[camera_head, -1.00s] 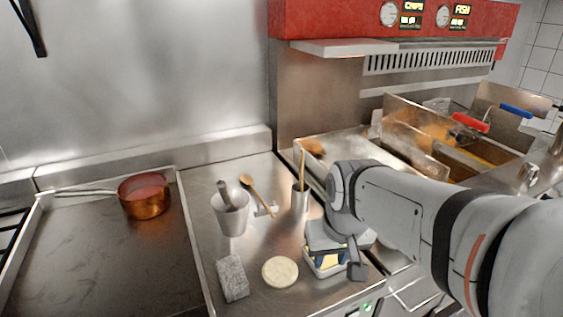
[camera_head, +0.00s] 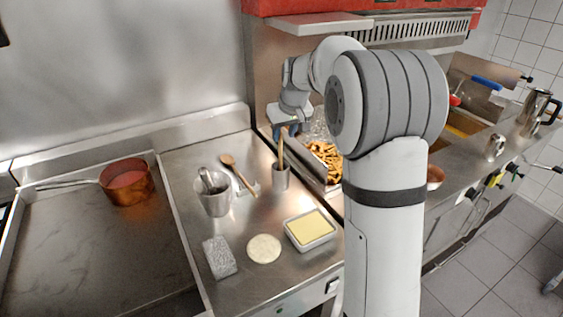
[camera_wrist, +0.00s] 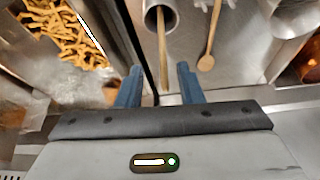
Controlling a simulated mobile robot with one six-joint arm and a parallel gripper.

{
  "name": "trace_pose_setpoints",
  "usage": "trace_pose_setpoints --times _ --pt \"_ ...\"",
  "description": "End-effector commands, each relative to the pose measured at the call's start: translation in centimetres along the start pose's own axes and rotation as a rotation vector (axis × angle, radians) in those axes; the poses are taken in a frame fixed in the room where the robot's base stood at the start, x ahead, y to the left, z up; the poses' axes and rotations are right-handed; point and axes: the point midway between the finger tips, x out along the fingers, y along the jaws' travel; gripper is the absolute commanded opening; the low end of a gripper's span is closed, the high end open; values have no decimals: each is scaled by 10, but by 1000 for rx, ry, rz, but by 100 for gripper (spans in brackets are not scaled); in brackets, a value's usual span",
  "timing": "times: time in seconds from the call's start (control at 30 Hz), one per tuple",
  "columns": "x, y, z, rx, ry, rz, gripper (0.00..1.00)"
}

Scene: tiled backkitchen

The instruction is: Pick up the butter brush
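The butter brush stands upright, slightly tilted, in a slim metal cup (camera_head: 281,178). Only its pale wooden handle (camera_head: 281,152) shows; its lower end is hidden in the cup. My gripper (camera_head: 286,131) is above and behind the cup, near the top of the handle. In the wrist view the blue fingers (camera_wrist: 160,82) are spread apart, and the handle (camera_wrist: 163,50) runs from the cup (camera_wrist: 158,14) to between them. I cannot tell whether the fingers are level with the handle's end; neither visibly touches it.
A wooden spoon (camera_head: 239,174) lies left of the cup, beside a metal bucket (camera_head: 214,201). A butter tub (camera_head: 294,238), round flat disc (camera_head: 264,249) and grey block (camera_head: 219,257) stand in front. Fries (camera_head: 326,156) lie to the right. A copper pan (camera_head: 127,184) sits left.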

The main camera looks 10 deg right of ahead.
Motion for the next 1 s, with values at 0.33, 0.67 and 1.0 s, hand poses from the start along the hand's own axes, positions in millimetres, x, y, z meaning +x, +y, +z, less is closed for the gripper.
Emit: trace_pose_setpoints --times 0.33,0.67,1.0 --pt "47 -5 -6 -1 -3 -1 34" --pt "57 -5 -6 -1 0 0 34" --pt "57 -5 -6 -2 0 -1 7"
